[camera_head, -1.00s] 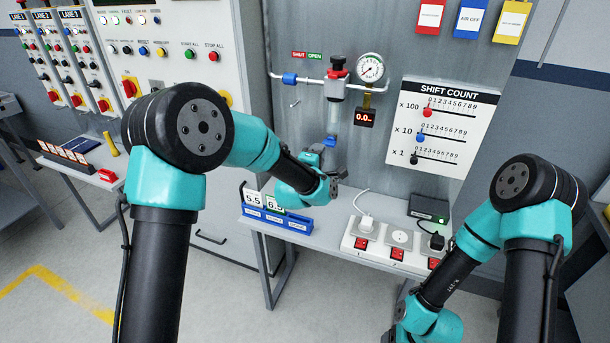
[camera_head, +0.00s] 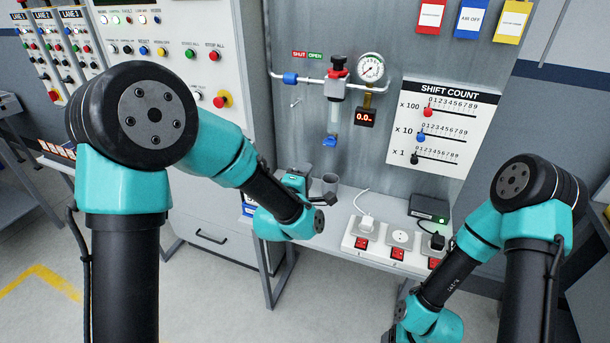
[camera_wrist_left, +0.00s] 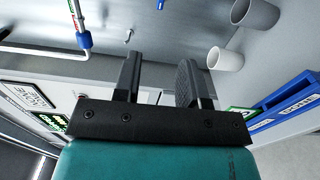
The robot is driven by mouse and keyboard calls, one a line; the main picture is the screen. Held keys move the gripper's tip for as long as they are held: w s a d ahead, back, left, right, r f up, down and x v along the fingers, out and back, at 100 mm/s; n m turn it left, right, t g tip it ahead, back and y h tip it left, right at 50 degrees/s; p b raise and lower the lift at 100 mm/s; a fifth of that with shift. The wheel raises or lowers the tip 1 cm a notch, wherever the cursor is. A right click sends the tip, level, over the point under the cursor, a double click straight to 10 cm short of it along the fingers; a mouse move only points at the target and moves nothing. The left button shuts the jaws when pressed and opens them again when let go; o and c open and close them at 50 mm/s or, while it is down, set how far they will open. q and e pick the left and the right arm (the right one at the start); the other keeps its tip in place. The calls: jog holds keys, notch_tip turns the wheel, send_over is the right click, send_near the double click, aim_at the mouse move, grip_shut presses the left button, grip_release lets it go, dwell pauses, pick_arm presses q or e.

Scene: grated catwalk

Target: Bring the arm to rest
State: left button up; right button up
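My left arm (camera_head: 240,165) reaches in from the left, bent at the elbow. Its gripper (camera_head: 298,178) is small and partly hidden by the wrist in the head view, near the bench's back left. In the left wrist view the two fingers of the left gripper (camera_wrist_left: 160,80) stand apart with nothing between them. My right arm (camera_head: 455,275) is folded low at the right.
A socket strip (camera_head: 385,245) and black box (camera_head: 429,208) are further right. A pipe with a red-topped valve (camera_head: 337,70) and a gauge (camera_head: 370,68) is on the wall behind.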

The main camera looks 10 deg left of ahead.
pick_arm(q)
jog(key=s+a+f+m+g+y, duration=0.1)
jog(key=s+a+f+m+g, duration=0.15)
jog(key=f, duration=0.45)
jog(key=s+a+f+m+g, duration=0.2)
jog(key=a+f+g, duration=0.15)
jog(key=f, duration=0.45)
jog(key=s+a+f+m+g+y, duration=0.1)
jog(key=s+a+f+m+g, duration=0.15)
jog(key=f, duration=0.45)
jog(key=s+a+f+m+g, duration=0.3)
jog(key=s+f, duration=0.4)
jog(key=s, duration=0.3)
jog(key=s+a+f+m+g+h, duration=0.1)
jog(key=s+a+f+m+g, duration=0.2)
jog(key=s+f, duration=0.5)
jog(key=shift+s+a+g, duration=0.65)
jog(key=shift+s+g, duration=0.4)
jog(key=shift+s, duration=0.1)
